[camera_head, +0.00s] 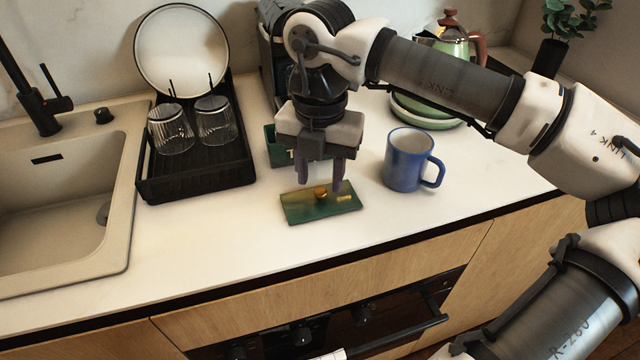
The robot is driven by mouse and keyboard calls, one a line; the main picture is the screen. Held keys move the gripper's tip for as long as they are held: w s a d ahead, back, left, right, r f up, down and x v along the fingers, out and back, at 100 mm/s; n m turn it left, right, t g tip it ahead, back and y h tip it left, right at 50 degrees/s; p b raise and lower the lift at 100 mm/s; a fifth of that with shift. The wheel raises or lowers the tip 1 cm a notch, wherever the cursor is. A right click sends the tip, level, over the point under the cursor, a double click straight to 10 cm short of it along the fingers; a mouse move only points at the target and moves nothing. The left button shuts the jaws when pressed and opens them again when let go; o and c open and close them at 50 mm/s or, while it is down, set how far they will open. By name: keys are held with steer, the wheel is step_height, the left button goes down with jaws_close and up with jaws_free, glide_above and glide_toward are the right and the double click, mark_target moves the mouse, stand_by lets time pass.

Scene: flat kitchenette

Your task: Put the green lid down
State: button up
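The green lid (300,210) is a flat rectangle with a small round brass-coloured knob. It appears to lie flat on the white counter, near the front edge; I cannot see any gap beneath it. My gripper (322,186) points down just above the lid. Its two dark fingers are apart, one on each side of the knob, with visible space between them and the knob. A dark green box (278,148) with light lettering stands behind my gripper and is partly hidden by it.
A blue mug (407,162) stands close to the right of the lid. A black dish rack (197,182) with two glasses and a plate is to the left, beside the sink (60,215). Green dishes (425,112) and a kettle (452,40) are behind. Counter in front of the rack is clear.

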mark_target(320, 192)
step_height(320, 192, up, 9)
steer(key=shift+b, duration=0.3)
